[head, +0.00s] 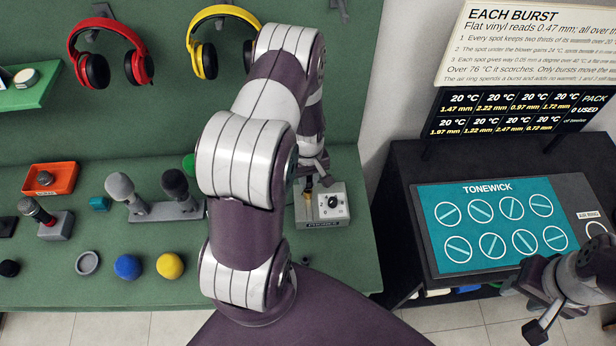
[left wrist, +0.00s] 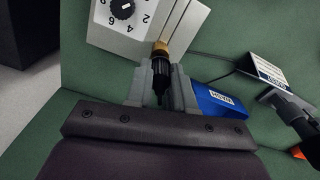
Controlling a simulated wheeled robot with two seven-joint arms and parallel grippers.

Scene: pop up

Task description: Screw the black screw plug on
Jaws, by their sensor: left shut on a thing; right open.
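A light grey box with a black numbered dial (head: 332,202) stands on the green bench; it also shows at the top of the left wrist view (left wrist: 135,22). My left gripper (left wrist: 160,78) is shut on the black screw plug (left wrist: 158,76), beside the box. A brass piece (left wrist: 166,48) sits between the plug's end and the box edge. I cannot tell how far the plug and brass are engaged. In the head view my left gripper (head: 313,172) is partly hidden by its arm. My right gripper (head: 546,316) is open and empty, low at the right.
Microphones (head: 122,190), an orange tray (head: 50,179) and coloured foam balls (head: 128,267) lie on the bench to the left. A blue box (left wrist: 222,98) is close beside my left gripper. A dark cabinet with a teal panel (head: 492,228) stands to the right.

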